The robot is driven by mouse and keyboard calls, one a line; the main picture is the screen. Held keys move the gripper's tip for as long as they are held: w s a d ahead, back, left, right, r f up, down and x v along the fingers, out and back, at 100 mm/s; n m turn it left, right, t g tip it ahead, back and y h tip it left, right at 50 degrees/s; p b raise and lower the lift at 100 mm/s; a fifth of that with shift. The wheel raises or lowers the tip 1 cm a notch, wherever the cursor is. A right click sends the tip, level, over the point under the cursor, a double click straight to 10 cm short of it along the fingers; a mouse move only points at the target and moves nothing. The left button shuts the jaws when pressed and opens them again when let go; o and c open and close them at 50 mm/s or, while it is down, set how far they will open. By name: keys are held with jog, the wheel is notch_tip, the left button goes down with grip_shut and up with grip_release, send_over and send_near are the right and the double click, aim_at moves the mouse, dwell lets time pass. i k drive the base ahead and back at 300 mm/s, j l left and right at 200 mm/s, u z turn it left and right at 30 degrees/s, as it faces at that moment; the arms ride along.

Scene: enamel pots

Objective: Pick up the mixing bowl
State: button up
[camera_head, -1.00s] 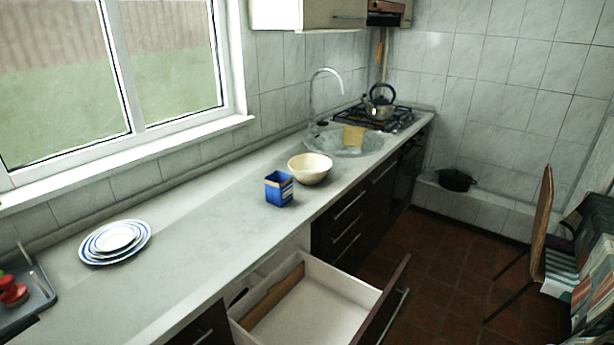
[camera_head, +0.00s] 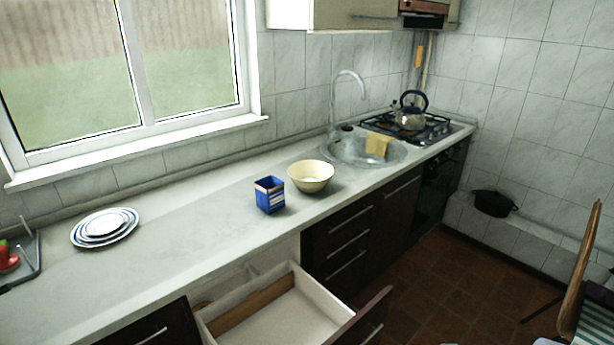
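The mixing bowl (camera_head: 311,177) is cream coloured and stands upright on the grey countertop (camera_head: 190,225), near the middle of the view. Its inside is visible and looks empty. A blue square container (camera_head: 270,195) stands just to its left and a little nearer to me, partly close to the bowl's rim. My gripper does not show in the head view.
An open drawer (camera_head: 290,318) juts out below the counter. A sink (camera_head: 362,152) with a yellow cloth and a stove with a kettle (camera_head: 410,112) lie beyond the bowl. Stacked plates (camera_head: 104,227) sit at left. A chair (camera_head: 580,275) stands at right.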

aim_at(310, 177)
jog(key=i+l+u, duration=0.35)
jog(key=i+l, duration=0.2)
jog(key=i+l+u, duration=0.15)
jog(key=i+l, duration=0.2)
jog(key=i+l+u, duration=0.2)
jog(key=l, duration=0.2)
jog(key=i+l+u, duration=0.15)
jog(key=l, duration=0.25)
jog(key=i+l+u, duration=0.15)
jog(key=i+l, duration=0.15)
jog(key=l, duration=0.15)
jog(key=i+l+u, duration=0.2)
jog(key=l, duration=0.25)
jog(key=i+l+u, duration=0.15)
jog(key=i+u, duration=0.3)
jog(key=i, duration=0.45)
